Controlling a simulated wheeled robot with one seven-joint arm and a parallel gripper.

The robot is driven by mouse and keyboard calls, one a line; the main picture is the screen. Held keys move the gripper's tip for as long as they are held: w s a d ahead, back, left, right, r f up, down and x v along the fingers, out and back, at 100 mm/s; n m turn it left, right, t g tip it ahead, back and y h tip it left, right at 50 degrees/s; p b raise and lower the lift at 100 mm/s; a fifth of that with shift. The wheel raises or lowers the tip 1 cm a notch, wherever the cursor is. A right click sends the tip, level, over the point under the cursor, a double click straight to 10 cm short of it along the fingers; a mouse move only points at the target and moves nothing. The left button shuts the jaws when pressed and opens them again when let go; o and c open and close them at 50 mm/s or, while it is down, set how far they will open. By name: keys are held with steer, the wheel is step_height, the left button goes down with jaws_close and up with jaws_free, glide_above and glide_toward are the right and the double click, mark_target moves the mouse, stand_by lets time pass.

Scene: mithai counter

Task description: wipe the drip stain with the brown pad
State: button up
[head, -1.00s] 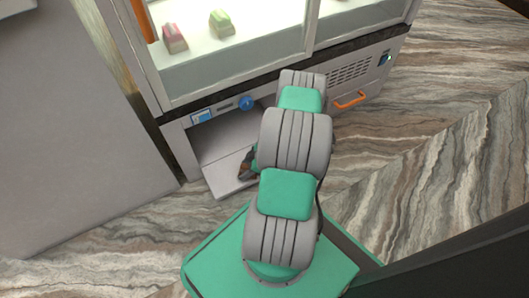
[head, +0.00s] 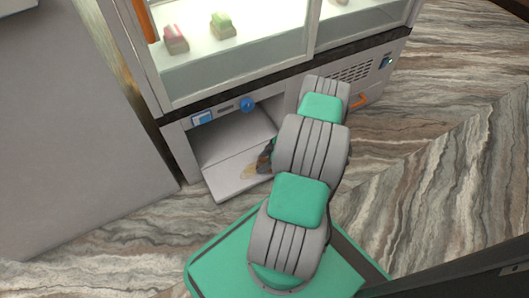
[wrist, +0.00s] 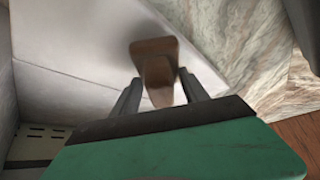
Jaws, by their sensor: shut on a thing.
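The drip stain (head: 249,171) is a tan patch on the pale panel (head: 225,186) at the front of the open lower compartment. In the head view its right side is partly hidden by my gripper (head: 264,157). In the wrist view my gripper (wrist: 158,87) is shut on the brown pad (wrist: 154,47), which shows between and beyond the fingers over the pale surface. Whether the pad touches that surface is hard to tell. My arm hides much of the gripper in the head view.
The compartment sits under a glass display case (head: 235,70) with a pink sweet (head: 175,40) and a green sweet (head: 222,26). A blue knob (head: 247,105) is above the opening. An orange handle (head: 361,101) is to the right. A grey block (head: 80,120) stands left.

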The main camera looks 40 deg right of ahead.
steer(key=shift+r+p, duration=1.95)
steer(key=shift+r, duration=1.2)
